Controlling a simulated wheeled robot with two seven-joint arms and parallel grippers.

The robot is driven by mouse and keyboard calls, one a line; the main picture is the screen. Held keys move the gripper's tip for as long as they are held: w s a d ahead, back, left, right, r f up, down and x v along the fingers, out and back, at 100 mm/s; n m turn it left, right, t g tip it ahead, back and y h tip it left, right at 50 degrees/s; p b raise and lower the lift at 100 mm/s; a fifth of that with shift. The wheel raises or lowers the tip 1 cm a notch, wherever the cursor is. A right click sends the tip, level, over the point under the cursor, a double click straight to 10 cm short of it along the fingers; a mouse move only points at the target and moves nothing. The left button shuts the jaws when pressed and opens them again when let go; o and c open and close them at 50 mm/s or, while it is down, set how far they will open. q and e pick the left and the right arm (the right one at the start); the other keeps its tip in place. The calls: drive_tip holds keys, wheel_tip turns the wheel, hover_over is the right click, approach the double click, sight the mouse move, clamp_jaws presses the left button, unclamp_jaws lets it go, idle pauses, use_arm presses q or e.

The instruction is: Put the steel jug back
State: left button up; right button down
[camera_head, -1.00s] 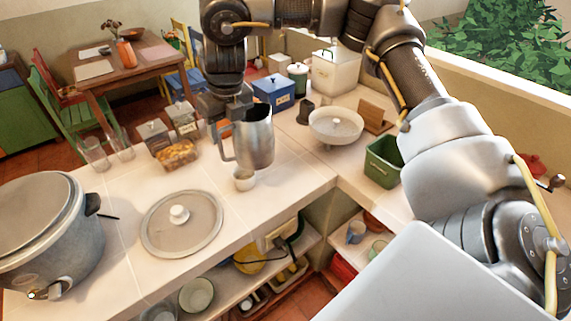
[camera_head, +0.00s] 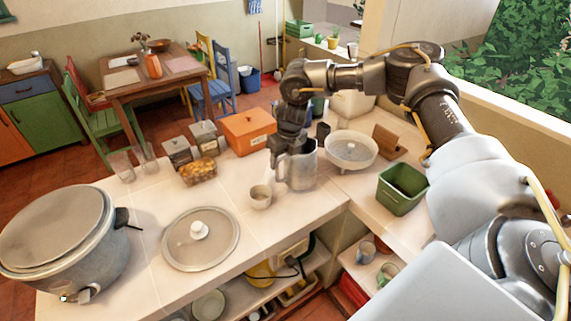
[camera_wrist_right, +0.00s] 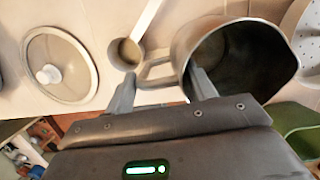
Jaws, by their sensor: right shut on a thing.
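The steel jug (camera_head: 302,171) is upright on or just above the white counter, right of the small cup (camera_head: 261,197). I cannot tell whether its base touches the counter. My right gripper (camera_head: 281,158) is at the jug's left side, shut on its handle. In the right wrist view the jug (camera_wrist_right: 272,82) shows its open, dark inside, and the handle lies between the fingertips of the gripper (camera_wrist_right: 162,82). The cup (camera_wrist_right: 126,52) is just left of the handle there. My left gripper is not in view.
An orange box (camera_head: 248,131) and jars are behind. A round lid (camera_head: 200,240) and a large cooker (camera_head: 62,240) are left. The counter's front edge is near.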

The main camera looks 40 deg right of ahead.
drive_tip(key=f, duration=0.2)
drive_tip(key=f+p, duration=0.1)
drive_tip(key=f, duration=0.1)
drive_tip(key=shift+w+d, duration=0.1)
drive_tip(key=shift+d, duration=0.3)
drive_tip(key=c, duration=0.5)
unclamp_jaws()
drive_tip(key=shift+f, duration=0.1)
